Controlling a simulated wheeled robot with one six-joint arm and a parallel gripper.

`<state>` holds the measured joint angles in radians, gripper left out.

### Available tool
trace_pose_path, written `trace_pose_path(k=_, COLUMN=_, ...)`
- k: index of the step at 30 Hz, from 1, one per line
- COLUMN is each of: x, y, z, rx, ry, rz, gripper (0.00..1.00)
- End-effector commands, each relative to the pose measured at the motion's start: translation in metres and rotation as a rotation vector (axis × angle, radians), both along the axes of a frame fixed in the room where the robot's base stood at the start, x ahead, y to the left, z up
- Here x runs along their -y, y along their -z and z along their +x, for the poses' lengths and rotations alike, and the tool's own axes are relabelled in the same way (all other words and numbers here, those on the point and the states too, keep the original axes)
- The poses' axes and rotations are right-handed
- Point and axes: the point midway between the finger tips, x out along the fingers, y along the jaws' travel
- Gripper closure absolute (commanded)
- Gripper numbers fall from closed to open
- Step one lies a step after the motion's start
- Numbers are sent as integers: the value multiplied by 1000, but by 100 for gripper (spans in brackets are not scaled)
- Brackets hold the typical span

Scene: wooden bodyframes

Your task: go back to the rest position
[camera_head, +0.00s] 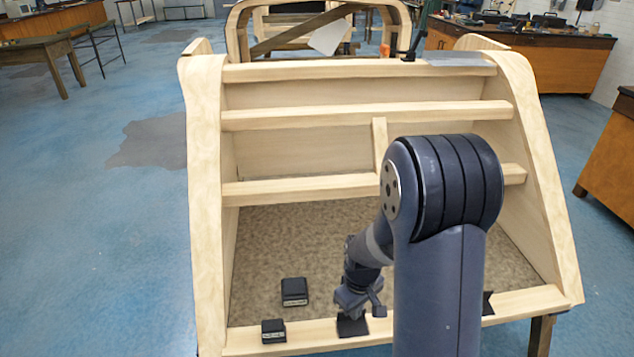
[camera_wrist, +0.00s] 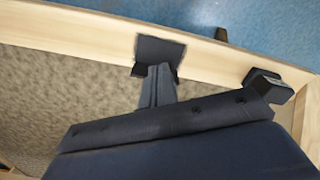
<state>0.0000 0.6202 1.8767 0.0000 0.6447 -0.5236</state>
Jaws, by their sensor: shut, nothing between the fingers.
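My gripper (camera_head: 358,309) is low over the front rail of the wooden frame, near the middle, at the end of my bent arm. In the wrist view my gripper (camera_wrist: 158,75) is shut and empty. Its fingertips appear close to a flat dark square piece (camera_wrist: 161,49) at the front rail, which also shows below the gripper in the head view (camera_head: 352,327). I cannot tell whether they touch.
A small black box (camera_head: 273,331) sits on the front rail (camera_head: 310,334), left of my gripper. Another black box (camera_head: 294,291) lies on the speckled floor panel. Wooden crossbars (camera_head: 300,115) and side walls (camera_head: 207,200) surround the arm. Blue floor (camera_head: 90,220) is open at left.

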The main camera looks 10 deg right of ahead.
Motion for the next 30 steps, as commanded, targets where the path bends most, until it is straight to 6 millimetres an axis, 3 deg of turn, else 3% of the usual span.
trace_pose_path(k=16, x=0, y=62, z=0, rx=-1, ry=0, rz=0, gripper=100)
trace_pose_path(k=30, x=0, y=62, z=0, rx=0, ry=0, rz=0, gripper=100)
